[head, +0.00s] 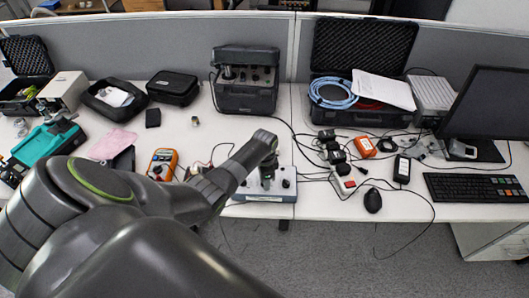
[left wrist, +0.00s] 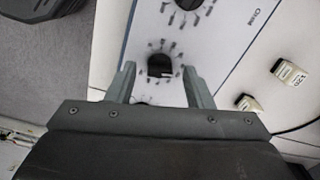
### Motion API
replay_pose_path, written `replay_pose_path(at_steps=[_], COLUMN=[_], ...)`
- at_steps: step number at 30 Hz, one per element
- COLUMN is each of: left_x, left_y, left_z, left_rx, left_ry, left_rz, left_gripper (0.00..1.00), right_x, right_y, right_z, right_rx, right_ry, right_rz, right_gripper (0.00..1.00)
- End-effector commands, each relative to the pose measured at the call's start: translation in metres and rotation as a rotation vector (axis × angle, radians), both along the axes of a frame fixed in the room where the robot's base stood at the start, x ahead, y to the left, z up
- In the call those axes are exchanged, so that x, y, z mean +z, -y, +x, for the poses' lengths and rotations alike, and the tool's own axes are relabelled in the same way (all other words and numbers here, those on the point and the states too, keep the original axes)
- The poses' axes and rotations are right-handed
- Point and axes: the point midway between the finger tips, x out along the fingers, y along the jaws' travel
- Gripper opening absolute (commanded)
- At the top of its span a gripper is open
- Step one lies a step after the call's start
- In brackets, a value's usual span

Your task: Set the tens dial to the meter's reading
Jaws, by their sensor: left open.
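A white dial box (head: 253,195) with a blue-grey edge stands at the table's front edge in the head view. In the left wrist view its pale panel (left wrist: 222,50) carries a black knob (left wrist: 160,65) ringed by printed marks. Another black knob (left wrist: 189,4) is cut by the top edge. I cannot read which is the tens dial. My left gripper (head: 268,176) is over the box. In the left wrist view the open fingers (left wrist: 158,69) lie either side of the middle knob; whether they are lowered around it is unclear. An orange meter (head: 162,163) lies left; its reading is illegible. My right gripper is not in view.
Black adapters and a power strip (head: 343,181) with cables lie right of the box. A mouse (head: 372,200), keyboard (head: 475,187) and monitor (head: 487,105) are further right. A dark case (head: 246,97) stands behind. My arm hides part of the table's left front.

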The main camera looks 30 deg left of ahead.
Motion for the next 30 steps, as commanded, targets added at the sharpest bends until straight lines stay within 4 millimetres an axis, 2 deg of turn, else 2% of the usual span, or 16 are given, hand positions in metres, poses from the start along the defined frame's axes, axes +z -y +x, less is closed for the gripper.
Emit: replay_pose_path(at_steps=[11,24,30], left_x=[0.054,0.135,0.162], left_y=[-0.001,-0.001,-0.001], left_z=[0.001,0.001,0.001], left_rx=[-0.001,-0.001,0.0], left_ry=[0.005,0.006,0.004], left_rz=[0.002,0.002,0.001], left_gripper=[0.47,0.47,0.47], right_x=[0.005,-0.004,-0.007], right_y=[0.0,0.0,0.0], right_z=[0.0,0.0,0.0], right_rx=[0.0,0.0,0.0], right_ry=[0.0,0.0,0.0], right_rz=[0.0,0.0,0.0], right_gripper=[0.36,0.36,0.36])
